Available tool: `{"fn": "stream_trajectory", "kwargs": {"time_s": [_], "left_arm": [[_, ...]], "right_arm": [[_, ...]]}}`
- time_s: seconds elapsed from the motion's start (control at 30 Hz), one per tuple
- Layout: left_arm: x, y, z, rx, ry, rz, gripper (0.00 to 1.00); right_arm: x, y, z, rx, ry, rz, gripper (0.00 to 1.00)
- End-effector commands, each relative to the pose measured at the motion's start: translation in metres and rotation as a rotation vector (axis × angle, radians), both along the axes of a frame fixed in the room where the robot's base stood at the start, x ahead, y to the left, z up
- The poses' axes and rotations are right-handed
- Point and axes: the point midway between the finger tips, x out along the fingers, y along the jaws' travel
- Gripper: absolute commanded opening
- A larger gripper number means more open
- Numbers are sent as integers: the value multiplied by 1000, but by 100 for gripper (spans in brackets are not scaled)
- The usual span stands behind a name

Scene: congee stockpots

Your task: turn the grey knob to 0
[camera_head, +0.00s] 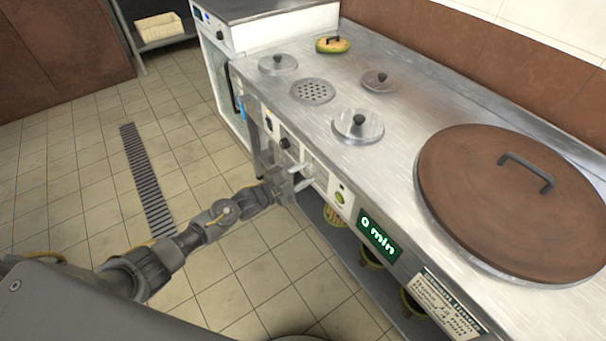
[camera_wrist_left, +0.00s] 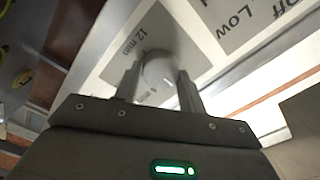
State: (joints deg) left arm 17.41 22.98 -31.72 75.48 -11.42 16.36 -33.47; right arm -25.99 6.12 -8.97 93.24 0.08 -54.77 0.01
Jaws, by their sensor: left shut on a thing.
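My left gripper (camera_head: 303,177) is at the front panel of the steel counter, in the middle of the head view. In the left wrist view, its two fingers are shut on a pale grey, round knob (camera_wrist_left: 158,68), one on each side. A plate marked "12 min" (camera_wrist_left: 135,48) lies behind the knob. A green display (camera_head: 379,238) on the panel, right of the gripper, reads "0 min". My right gripper is not in view.
A large brown lid (camera_head: 490,205) and several small steel lids are on the counter. Tiled floor in front is clear.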

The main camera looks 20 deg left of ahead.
Motion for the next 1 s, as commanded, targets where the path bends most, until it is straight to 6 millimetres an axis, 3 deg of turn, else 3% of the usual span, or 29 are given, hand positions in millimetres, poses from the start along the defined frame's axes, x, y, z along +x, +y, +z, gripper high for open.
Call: {"fn": "stream_trajectory", "kwargs": {"time_s": [0.27,0.3,0.43,0.77,1.0], "left_arm": [[0,0,0,0,0,1,17],[0,0,0,0,0,1,45],[0,0,0,0,0,1,62],[-3,3,0,2,0,0,62],[-33,28,-1,3,0,0,62]], "right_arm": [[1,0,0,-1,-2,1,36],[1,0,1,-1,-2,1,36],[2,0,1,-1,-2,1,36],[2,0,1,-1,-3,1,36],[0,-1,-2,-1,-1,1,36]]}}
